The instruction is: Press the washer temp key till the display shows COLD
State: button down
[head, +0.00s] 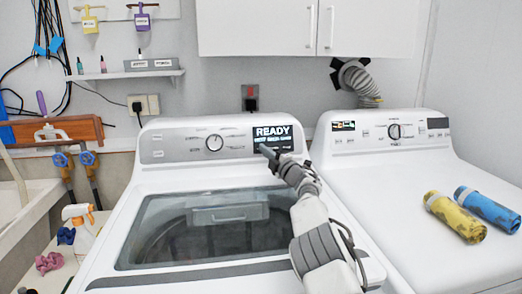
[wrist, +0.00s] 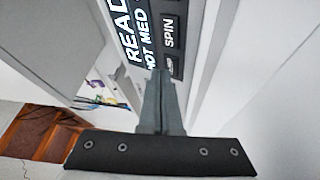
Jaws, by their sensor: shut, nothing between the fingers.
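The washer (head: 205,200) is the white top-loader at the left in the head view, with a grey control panel along its back. Its display (head: 273,133) reads READY, with a smaller line under it too small to read there. In the wrist view the display (wrist: 138,40) is turned sideways and shows READ and HOT MED, partly cut off. Beside it are a SPIN key (wrist: 170,33) and another key (wrist: 175,66) whose label I cannot read. My gripper (head: 264,149) is shut and empty, its tips at the display's lower edge; I cannot tell whether they touch. No temp label is readable.
A spray bottle (head: 80,228) stands left of the washer. White cabinets (head: 300,27) hang above.

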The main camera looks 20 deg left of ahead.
jog(key=shift+w+a, duration=0.1)
jog(key=shift+w, duration=0.15)
dwell(0.3)
jog(key=shift+s, duration=0.1)
jog(key=shift+s+d+r+b, duration=0.15)
jog(key=shift+s+d+b, duration=0.15)
jog(key=shift+s+b, duration=0.3)
jog(key=s+b, duration=0.1)
jog(key=s+d+b, duration=0.1)
jog(key=shift+s+r+b, duration=0.15)
jog(key=shift+r+b, duration=0.15)
jog(key=shift+r, duration=0.1)
jog(key=shift+s+d+r+b, duration=0.25)
jog(key=shift+s, duration=0.2)
jog(key=shift+s+d+r+b, duration=0.25)
jog(key=shift+s, duration=0.2)
